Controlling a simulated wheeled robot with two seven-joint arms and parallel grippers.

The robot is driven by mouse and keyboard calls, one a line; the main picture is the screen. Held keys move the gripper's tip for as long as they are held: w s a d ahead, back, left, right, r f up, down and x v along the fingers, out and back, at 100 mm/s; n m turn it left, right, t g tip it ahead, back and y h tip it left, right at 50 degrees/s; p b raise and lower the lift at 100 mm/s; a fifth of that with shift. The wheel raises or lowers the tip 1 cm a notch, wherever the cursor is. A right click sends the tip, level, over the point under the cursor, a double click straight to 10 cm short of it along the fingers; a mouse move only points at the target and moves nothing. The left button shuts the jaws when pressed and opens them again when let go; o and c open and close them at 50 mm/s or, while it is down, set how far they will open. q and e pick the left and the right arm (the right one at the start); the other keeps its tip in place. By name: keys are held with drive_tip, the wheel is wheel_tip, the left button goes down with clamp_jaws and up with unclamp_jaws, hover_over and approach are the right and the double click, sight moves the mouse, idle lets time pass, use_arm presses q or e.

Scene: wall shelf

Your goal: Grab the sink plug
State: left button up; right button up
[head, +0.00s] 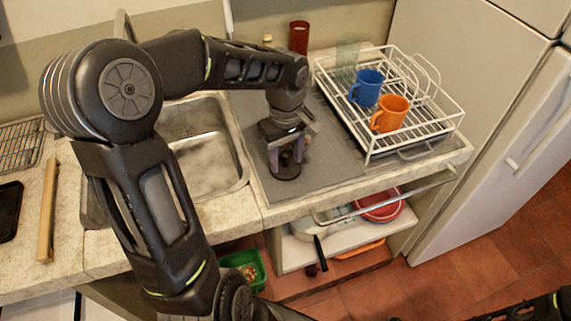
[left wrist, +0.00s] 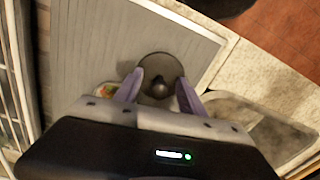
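The sink plug (head: 286,171) is a dark round disc with a knob on top, lying on the grey ribbed mat right of the sink. In the left wrist view the plug (left wrist: 160,67) shows between and beyond the fingertips. My left gripper (head: 286,160) points down over it, with its purple-grey fingers apart on either side of the knob. In the left wrist view the left gripper (left wrist: 160,90) is open, with gaps between the fingers and the knob. The arm and fingers partly hide the plug in the head view. My right gripper is not in view.
A white wire dish rack (head: 437,130) with a blue mug (head: 367,87) and an orange mug (head: 390,114) stands to the right. A red cup (head: 299,38) and a clear glass (head: 348,50) stand behind. The metal sink (head: 208,165) is left of the mat (head: 325,150).

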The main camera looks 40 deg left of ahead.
sight(286, 153)
use_arm(q)
clamp_jaws()
idle(0.3)
drive_tip(key=shift+r, duration=0.15)
wheel_tip(286, 153, up, 10)
drive_tip(key=shift+f+b, duration=0.15)
drive_tip(key=shift+b, duration=0.25)
idle(0.7)
